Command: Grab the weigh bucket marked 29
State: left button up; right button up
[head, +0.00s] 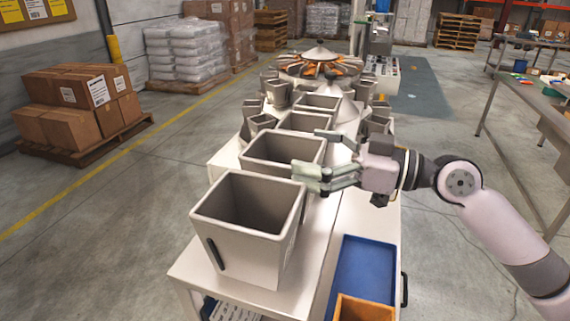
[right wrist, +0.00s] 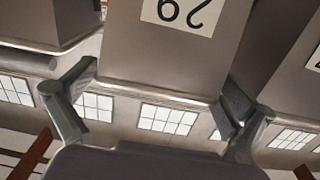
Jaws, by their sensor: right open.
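In the right wrist view, the weigh bucket marked 29 (right wrist: 150,60) is a grey metal bucket, its white number label upside down at the top. The bucket stands between the two spread fingers of my right gripper (right wrist: 155,112); I cannot tell whether they touch it. In the head view, my right gripper (head: 314,153) is open at the right side of the second bucket from the front (head: 270,147), with a finger near each end of that side. That bucket's label is hidden there. My left gripper is not in view.
A larger grey bucket (head: 240,240) stands in front on the white table (head: 325,225). A blue tray (head: 362,270) with an orange bin (head: 364,308) lies at the front right. More buckets line up behind, toward the round weigher (head: 320,58). Neighbouring buckets flank the marked one closely.

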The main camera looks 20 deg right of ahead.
aim_at(293, 148)
jog(key=shift+p+x, duration=0.7)
jog(key=shift+x, duration=0.5)
jog(key=shift+w+a, duration=0.25)
jog(key=shift+d, duration=0.1)
jog(key=shift+c, duration=0.6)
jog(key=c, duration=1.5)
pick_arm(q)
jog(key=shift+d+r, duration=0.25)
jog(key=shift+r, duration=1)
pick_arm(e)
jog(key=shift+c, duration=0.2)
jog(key=shift+r, duration=0.1)
